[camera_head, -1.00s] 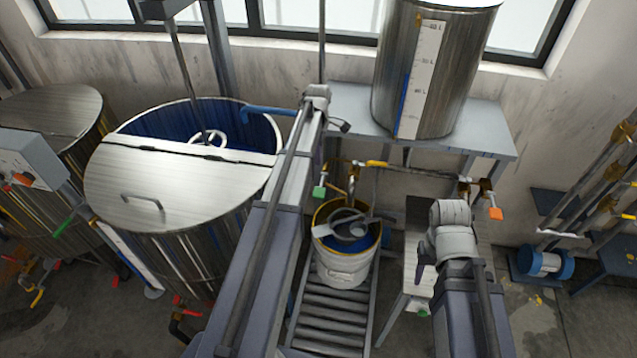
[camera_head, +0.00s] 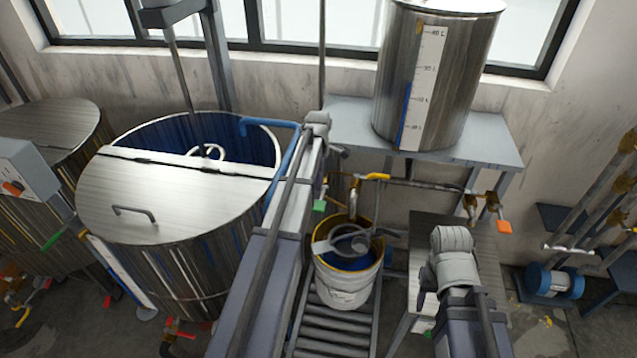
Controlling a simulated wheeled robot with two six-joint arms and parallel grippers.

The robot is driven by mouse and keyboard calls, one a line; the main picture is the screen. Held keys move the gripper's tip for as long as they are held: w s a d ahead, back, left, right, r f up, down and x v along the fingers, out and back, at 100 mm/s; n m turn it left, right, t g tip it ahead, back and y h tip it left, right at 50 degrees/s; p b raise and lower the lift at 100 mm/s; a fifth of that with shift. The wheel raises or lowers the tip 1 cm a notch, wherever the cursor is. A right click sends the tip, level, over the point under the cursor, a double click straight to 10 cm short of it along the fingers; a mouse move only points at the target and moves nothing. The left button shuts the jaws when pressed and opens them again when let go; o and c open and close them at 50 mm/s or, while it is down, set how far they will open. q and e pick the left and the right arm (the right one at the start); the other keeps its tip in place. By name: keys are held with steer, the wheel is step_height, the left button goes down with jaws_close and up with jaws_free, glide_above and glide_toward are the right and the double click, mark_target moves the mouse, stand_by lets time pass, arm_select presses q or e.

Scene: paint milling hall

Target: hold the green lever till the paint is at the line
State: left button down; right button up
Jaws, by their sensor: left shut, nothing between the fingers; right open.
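A green lever (camera_head: 320,206) hangs at the left end of the pipe with the yellow handle, just above and left of a white bucket (camera_head: 345,291). Blue paint (camera_head: 362,256) shows inside the bucket, partly hidden by a grey ring-like part; no fill line can be made out there. My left gripper (camera_head: 339,152) is shut and empty, small and dark beyond the end of my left arm, above the lever and apart from it. My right gripper (camera_head: 424,298) is open, right of the bucket, partly hidden by my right arm.
A steel tank (camera_head: 450,80) with a scale (camera_head: 425,75) and blue level strip stands on a shelf (camera_head: 500,148). An orange lever (camera_head: 504,227) is at right. A large lidded vat (camera_head: 180,205) fills the left. The bucket stands on a roller track (camera_head: 330,330).

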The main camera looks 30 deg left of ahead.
mark_target(318, 209)
arm_select(q)
step_height(318, 209, down, 8)
steer(key=b, duration=0.6)
steer(key=shift+b, duration=0.4)
steer(key=shift+s, duration=0.1)
steer(key=f+t+b, duration=0.1)
steer(key=s+f+t+b, duration=0.1)
steer(key=b, duration=0.1)
steer(key=f+t+b, duration=0.1)
steer(key=shift+s+d+f+y, duration=0.15)
steer(key=shift+d+f+y, duration=0.1)
steer(key=shift+y, duration=0.15)
steer(key=shift+w+a+f+t+b, duration=0.15)
steer(key=shift+w+f+t+b, duration=0.2)
steer(key=shift+b, duration=0.45)
steer(key=shift+s, duration=0.15)
stand_by(4.8)
